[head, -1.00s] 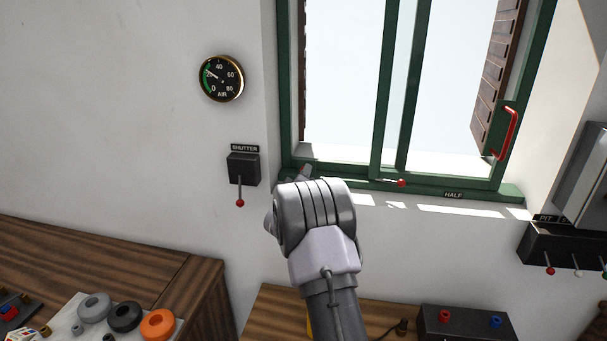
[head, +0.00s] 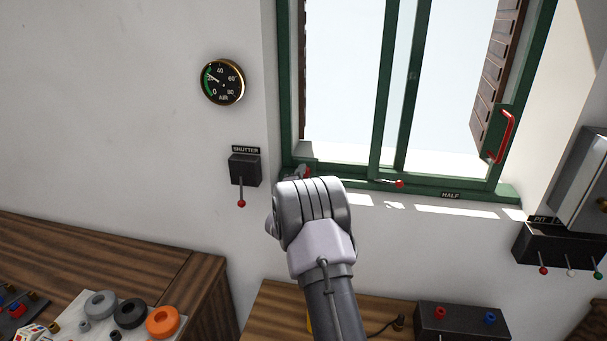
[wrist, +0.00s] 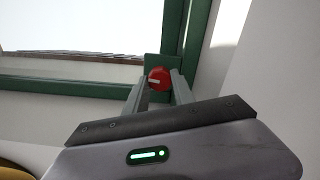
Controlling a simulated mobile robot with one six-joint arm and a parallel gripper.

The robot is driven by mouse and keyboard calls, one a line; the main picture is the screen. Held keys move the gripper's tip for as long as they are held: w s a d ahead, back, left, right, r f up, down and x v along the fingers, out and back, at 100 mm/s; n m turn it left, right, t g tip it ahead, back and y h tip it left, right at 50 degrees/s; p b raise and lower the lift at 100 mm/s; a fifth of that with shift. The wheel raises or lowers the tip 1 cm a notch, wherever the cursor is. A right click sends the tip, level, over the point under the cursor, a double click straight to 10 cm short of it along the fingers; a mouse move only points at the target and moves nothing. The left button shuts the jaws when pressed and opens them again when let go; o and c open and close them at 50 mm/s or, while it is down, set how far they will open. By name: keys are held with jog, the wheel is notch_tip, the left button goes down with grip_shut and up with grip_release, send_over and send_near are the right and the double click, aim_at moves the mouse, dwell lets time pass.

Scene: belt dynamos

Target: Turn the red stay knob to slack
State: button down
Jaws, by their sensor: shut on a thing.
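The round red stay knob (wrist: 159,76) sits on a green plate at the corner of the window frame in the wrist view. A pale mark crosses its face. My gripper (wrist: 157,88) has one finger on each side of the knob and is shut on it. In the head view a little red of the knob (head: 307,172) shows at the lower left corner of the window. My gripper (head: 297,174) is there too, its fingers mostly hidden behind my wrist. No slack label can be read.
A green window frame (head: 384,90) has a red ball (head: 399,183), a HALF label (head: 451,195) and a red handle (head: 507,135). A SHUTTER lever box (head: 244,170) and an AIR gauge (head: 222,82) are on the wall to the left. Wooden benches stand below.

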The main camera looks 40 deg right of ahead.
jog(key=shift+n, duration=0.6)
jog(key=shift+f, duration=0.1)
jog(key=c, duration=1.1)
grip_release()
jog(key=shift+o, duration=0.2)
jog(key=shift+a, duration=0.1)
jog(key=v, duration=1.7)
jog(key=shift+s+b, duration=0.25)
jog(key=shift+b, duration=0.2)
